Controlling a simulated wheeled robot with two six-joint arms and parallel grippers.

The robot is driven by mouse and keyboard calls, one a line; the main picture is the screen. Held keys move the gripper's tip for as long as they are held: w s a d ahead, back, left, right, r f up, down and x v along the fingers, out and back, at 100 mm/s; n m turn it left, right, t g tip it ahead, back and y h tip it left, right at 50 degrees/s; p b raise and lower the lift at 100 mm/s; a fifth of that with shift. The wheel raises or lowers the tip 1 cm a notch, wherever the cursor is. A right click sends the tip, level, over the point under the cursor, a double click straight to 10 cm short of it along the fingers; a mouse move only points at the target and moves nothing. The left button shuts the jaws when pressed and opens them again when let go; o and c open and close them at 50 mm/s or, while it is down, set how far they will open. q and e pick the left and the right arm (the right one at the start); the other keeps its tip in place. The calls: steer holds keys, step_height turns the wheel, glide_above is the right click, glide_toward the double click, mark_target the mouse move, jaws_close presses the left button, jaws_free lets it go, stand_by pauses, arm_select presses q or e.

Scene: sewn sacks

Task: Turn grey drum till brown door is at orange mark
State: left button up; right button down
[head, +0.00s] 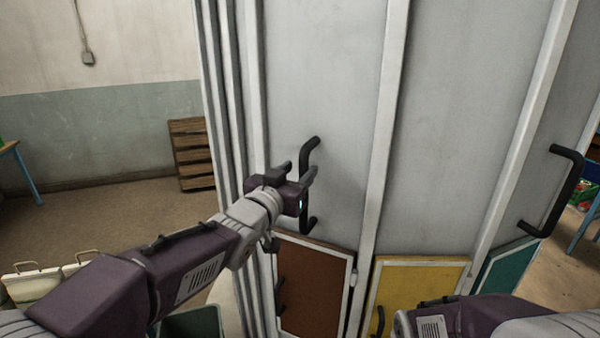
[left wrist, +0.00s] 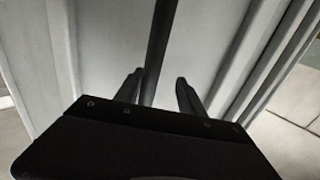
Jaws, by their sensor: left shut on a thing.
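The grey drum (head: 325,75) stands tall in front of me, with pale upright ribs between its panels. The brown door (head: 318,292) is low on the panel left of centre. My left gripper (head: 309,180) is shut on the black upright handle (head: 312,143) above the brown door. In the left wrist view the handle (left wrist: 158,50) passes between the two fingers (left wrist: 160,93). My right forearm shows at the bottom right, but its gripper is out of view. I cannot see the orange mark in either view.
A yellow door (head: 415,275) and a green door (head: 505,268) sit low on the panels to the right. Another black handle (head: 575,185) sticks out at the right. A wooden crate stack (head: 190,150) stands by the wall. The floor (head: 90,205) at left is mostly clear.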

stand_by(0.4)
arm_select(q)
steer(key=v, duration=0.9)
